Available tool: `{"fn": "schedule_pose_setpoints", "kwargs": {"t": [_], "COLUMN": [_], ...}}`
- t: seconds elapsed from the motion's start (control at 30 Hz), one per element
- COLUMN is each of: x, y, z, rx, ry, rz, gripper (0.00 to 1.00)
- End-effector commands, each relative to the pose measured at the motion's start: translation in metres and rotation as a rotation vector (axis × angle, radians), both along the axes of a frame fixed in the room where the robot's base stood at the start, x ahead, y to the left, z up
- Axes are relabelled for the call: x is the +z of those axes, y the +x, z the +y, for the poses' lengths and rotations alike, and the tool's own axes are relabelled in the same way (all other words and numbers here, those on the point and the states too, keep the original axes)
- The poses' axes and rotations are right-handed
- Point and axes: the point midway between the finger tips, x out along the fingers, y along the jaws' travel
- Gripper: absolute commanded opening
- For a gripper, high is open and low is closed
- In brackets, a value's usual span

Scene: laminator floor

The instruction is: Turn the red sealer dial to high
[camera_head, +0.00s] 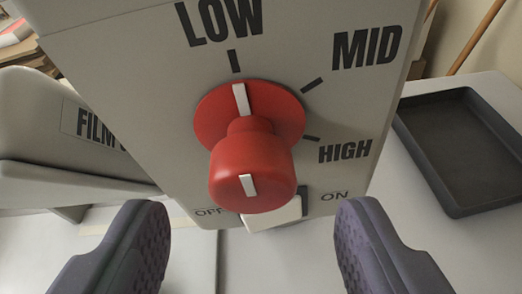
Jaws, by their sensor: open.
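The red dial (252,172) sits on the front of the grey sealer panel (120,75). It has a round base and a knob that juts out toward me, each with a white mark. The white mark on the base lines up with the LOW tick. The ticks for MID and HIGH are to the right and lower right. My gripper (252,240) is open and empty. Its two purple padded fingers are apart, left and right below the dial, and do not touch it.
A white switch (272,214) between OFF and ON sits just behind and below the dial's knob. A grey unit marked FILM (65,120) stands at the left. A dark empty tray (465,150) lies on the pale table at the right. A wooden stick (476,38) leans at the upper right.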

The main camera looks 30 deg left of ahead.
Motion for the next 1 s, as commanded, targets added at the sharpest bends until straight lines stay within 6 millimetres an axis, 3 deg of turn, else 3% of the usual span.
{"fn": "schedule_pose_setpoints", "kwargs": {"t": [0.2, 0.5, 0.53, 0.77, 1.0], "x": [-0.011, -0.012, -0.012, -0.012, -0.012], "y": [0.024, 0.028, 0.028, 0.028, 0.028], "z": [0.012, 0.014, 0.014, 0.014, 0.013], "rx": [0.0, 0.0, 0.0, 0.0, 0.0], "ry": [-0.001, 0.0, 0.0, 0.0, 0.014], "rz": [0.0, -0.001, -0.001, -0.001, 0.006], "gripper": [0.65, 0.65, 0.63, 0.1, 0.09]}}
